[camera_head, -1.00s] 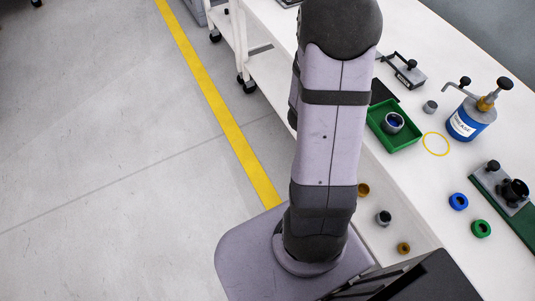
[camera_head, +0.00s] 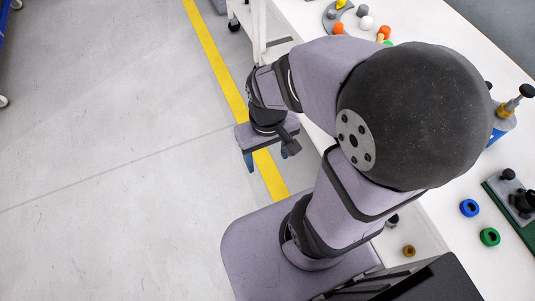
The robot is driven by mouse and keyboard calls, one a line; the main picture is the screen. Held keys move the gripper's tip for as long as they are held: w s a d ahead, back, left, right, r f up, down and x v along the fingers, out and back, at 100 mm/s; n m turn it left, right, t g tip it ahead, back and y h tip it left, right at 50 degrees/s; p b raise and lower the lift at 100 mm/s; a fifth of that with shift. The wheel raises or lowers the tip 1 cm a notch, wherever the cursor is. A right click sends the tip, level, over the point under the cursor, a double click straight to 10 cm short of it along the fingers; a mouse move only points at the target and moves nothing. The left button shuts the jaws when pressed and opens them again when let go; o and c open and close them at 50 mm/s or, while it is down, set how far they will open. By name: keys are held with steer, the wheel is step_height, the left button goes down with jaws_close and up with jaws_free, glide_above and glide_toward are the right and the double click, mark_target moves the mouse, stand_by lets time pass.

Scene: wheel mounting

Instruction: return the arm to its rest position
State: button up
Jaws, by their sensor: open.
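My gripper (camera_head: 267,158) hangs at the left of my arm, over the floor by the yellow line, clear of the bench. Its two blue-tipped fingers point down and stand wide apart, with nothing between them. My arm is folded, with its large dark elbow (camera_head: 415,115) high in front of the bench and the forearm reaching back to the left.
The white bench (camera_head: 440,215) runs along the right. On it are a blue ring (camera_head: 469,208), a green ring (camera_head: 490,237), a dark fixture on a green base (camera_head: 515,205) and a partly hidden pump bottle (camera_head: 505,115). Orange and white pieces (camera_head: 366,23) lie at the back. Open floor (camera_head: 110,130) fills the left.

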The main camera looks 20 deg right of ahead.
step_height(320, 180, up, 7)
steer(key=p, duration=0.6)
steer(key=shift+f+p, duration=0.15)
steer(key=shift+p, duration=0.2)
stand_by(0.6)
